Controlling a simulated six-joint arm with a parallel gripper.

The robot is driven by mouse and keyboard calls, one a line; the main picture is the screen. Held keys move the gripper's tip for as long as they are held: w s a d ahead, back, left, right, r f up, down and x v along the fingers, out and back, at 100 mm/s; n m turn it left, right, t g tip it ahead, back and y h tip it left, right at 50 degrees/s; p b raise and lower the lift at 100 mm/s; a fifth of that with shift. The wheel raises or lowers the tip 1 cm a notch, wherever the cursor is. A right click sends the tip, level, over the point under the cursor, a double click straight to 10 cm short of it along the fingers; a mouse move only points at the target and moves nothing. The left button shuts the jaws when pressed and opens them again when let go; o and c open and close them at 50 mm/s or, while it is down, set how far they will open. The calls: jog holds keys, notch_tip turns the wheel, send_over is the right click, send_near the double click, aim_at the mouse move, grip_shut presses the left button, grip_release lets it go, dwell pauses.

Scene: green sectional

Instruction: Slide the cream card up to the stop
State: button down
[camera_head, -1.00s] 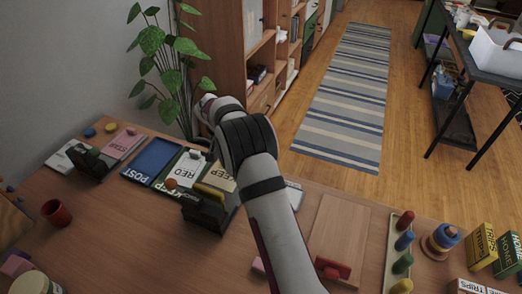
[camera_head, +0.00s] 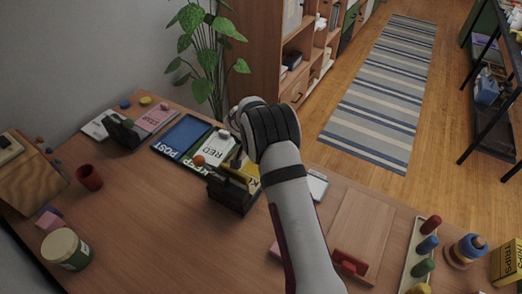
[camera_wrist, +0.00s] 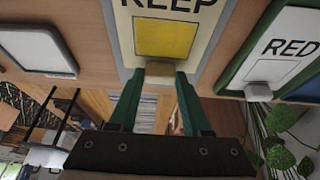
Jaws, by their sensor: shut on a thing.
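The cream card (camera_wrist: 206,32) is marked KEEP and has a yellow square. In the head view only a strip of it (camera_head: 253,185) shows beside my arm. A small pale block (camera_wrist: 160,69) is at its edge in the wrist view. My gripper (camera_wrist: 160,76) has its two green fingers on either side of this block and is shut on it. My wrist hides this spot in the head view. I cannot tell whether the block is part of the card. I cannot make out which thing is the stop.
The RED card (camera_head: 213,147) and blue POST board (camera_head: 181,136) lie beside the cream card. A dark rack (camera_head: 231,196) stands close in front. A wooden board with a red block (camera_head: 350,263) lies to the right.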

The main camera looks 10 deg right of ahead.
dwell(0.3)
jog(key=shift+s+a, duration=1.05)
jog(key=shift+a, duration=0.05)
jog(key=shift+s+f, duration=0.1)
jog(key=shift+s+a+f, duration=0.2)
jog(key=shift+s+a, duration=0.6)
jog(key=shift+s, duration=0.1)
